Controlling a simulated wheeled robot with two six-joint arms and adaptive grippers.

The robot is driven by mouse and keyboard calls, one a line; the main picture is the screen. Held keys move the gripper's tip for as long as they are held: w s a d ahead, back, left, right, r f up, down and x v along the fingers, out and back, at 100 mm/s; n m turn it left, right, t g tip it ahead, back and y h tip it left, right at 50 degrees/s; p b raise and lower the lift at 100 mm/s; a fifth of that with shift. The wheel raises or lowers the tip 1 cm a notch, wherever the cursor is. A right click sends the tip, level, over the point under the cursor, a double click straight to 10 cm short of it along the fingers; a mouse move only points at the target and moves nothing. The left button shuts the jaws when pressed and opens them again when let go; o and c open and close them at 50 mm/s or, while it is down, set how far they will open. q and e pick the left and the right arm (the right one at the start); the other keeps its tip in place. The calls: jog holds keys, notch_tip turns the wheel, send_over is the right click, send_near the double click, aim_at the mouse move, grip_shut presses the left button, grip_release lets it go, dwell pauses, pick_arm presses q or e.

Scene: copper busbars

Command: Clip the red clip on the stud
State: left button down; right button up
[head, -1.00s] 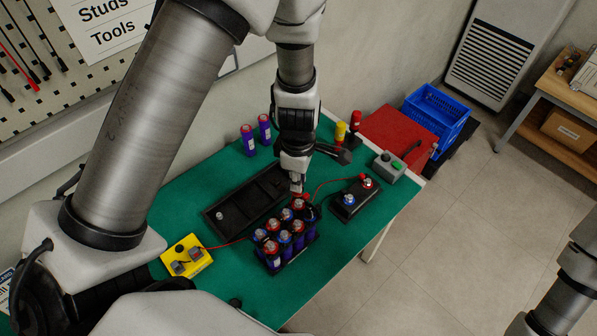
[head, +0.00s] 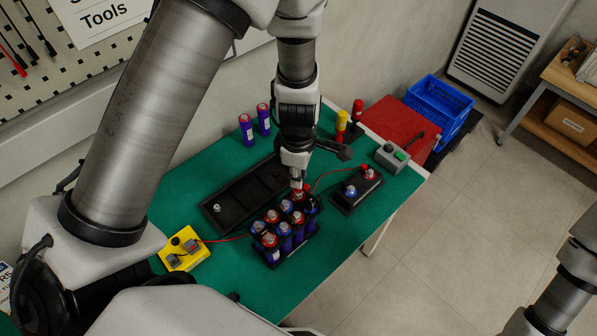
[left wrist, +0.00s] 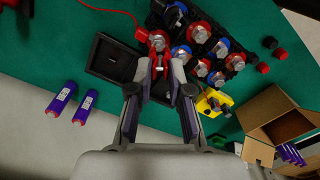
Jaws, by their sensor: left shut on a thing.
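My left gripper (head: 297,184) comes down from above at the far end of a black pack of blue cells (head: 285,240). It is shut on a small red clip (head: 304,189) with a red cable. In the left wrist view the clip (left wrist: 157,38) shows just beyond the fingertips (left wrist: 161,68). The cells have red or blue tops with silver studs (left wrist: 198,33); several sit close to the clip. I cannot tell whether the clip touches a stud. My right gripper is out of view; only part of that arm shows at the right edge.
A black tray (head: 222,212) lies left of the pack, and a black terminal block (head: 343,200) right of it. A yellow box (head: 181,262) has a red cable to the pack. Two purple cells (head: 246,131) stand behind. An open cardboard box (left wrist: 270,112) shows in the wrist view.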

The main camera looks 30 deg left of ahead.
pick_arm(q)
jog(key=shift+f, duration=0.1)
jog(key=shift+w+f, duration=0.1)
jog(key=shift+f, duration=0.05)
jog(key=shift+f+b, duration=0.95)
jog(key=shift+f, duration=0.45)
jog(key=shift+f, duration=0.1)
jog(key=c, duration=1)
grip_release()
